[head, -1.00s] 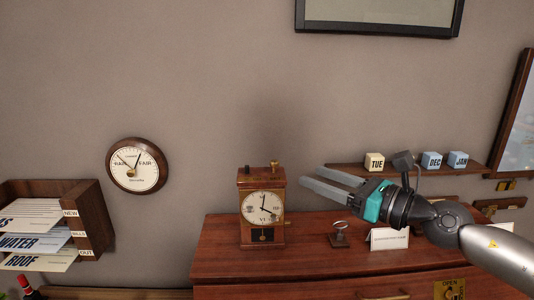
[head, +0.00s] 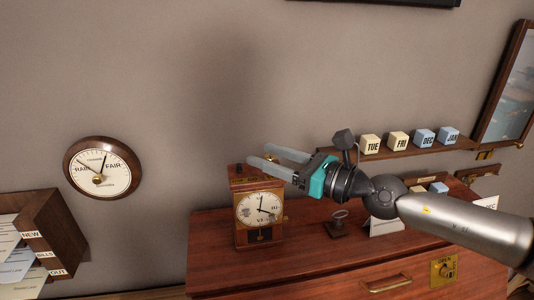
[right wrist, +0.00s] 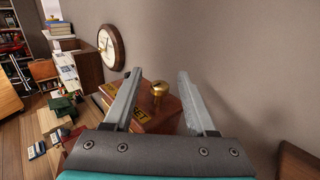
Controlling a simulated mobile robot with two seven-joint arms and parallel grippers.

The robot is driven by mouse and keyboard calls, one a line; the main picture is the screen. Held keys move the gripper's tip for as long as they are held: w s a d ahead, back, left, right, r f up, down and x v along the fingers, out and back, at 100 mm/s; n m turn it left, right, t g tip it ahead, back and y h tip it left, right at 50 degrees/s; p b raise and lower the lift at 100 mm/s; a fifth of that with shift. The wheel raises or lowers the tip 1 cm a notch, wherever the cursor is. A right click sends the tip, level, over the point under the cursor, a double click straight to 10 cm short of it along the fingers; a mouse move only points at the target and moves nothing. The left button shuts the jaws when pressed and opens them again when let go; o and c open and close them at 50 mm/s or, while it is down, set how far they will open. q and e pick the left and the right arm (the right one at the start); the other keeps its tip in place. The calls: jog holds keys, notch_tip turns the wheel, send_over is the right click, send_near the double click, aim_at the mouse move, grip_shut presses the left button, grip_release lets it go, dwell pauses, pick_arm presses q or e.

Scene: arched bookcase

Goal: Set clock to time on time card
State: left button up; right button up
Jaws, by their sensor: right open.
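The wooden clock (head: 238,222) stands upright on the red-brown cabinet, its pale dial (head: 258,208) facing me. One hand points up near twelve and the other points right and slightly down. A brass knob (right wrist: 158,90) is on the clock's top; in the right wrist view it shows between the fingers, which appear apart from it. My right gripper (head: 260,156) is open at the clock's top, coming in from the right. A white folded card (head: 384,227) stands on the cabinet, partly hidden by my arm; its print is unreadable. My left gripper is out of view.
A small metal stand with a ring (head: 336,226) is between clock and card. A wall shelf (head: 440,146) holds several day and month blocks. A round wall dial (head: 103,168) and a letter rack (head: 58,240) are left. The cabinet top (head: 300,248) before the clock is clear.

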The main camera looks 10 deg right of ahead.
jog(key=shift+c, duration=1.2)
grip_shut()
